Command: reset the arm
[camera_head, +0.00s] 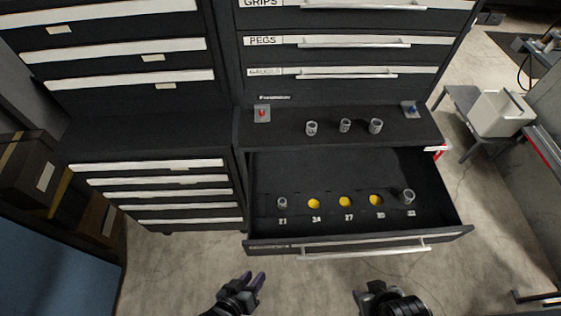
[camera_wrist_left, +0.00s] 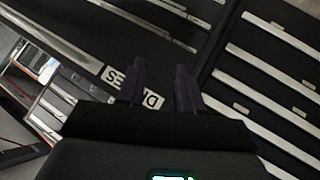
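My left gripper (camera_head: 254,277) is at the bottom of the head view, in front of the open drawer and apart from it. Its two purple fingers are spread with nothing between them. The left wrist view shows the same empty gap between the fingers (camera_wrist_left: 160,68), with cabinet drawer fronts behind. My right arm's end (camera_head: 378,295) is at the bottom edge, right of the left gripper. It is dark and partly cut off, and its fingers cannot be made out.
An open drawer (camera_head: 350,248) juts out, with metal sockets in its end positions and several yellow round spots between. Three metal sockets (camera_head: 345,126) stand on the ledge above. Brown boxes (camera_head: 45,180) are at left, a white bin (camera_head: 500,115) at right. Floor (camera_head: 310,285) before the drawer is clear.

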